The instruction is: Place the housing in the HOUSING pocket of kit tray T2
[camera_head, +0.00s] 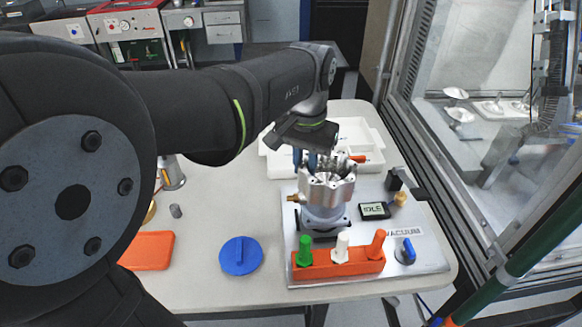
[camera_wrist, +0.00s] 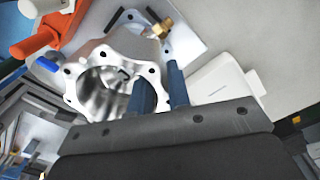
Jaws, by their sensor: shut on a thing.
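The housing (camera_head: 327,186) is a shiny machined metal cylinder with a scalloped, bolt-holed rim. It stands upright on the round fixture (camera_head: 325,217) of the vacuum station. My gripper (camera_head: 305,160) is above its left rim, with blue fingers pointing down. In the wrist view the housing (camera_wrist: 92,72) shows its open bore, and my gripper (camera_wrist: 160,95) is shut on the housing's wall, one finger inside the bore and one outside. A white kit tray (camera_head: 360,134) lies behind the housing, partly hidden by my arm; its label cannot be read. A corner of a white tray (camera_wrist: 215,88) shows in the wrist view.
The station plate (camera_head: 430,262) carries an orange block (camera_head: 338,264) with green, white and orange pegs, a display reading IDLE (camera_head: 374,210) and a blue valve knob (camera_head: 405,250). A blue round lid (camera_head: 240,256) and an orange pad (camera_head: 148,250) lie left. A glazed enclosure stands right.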

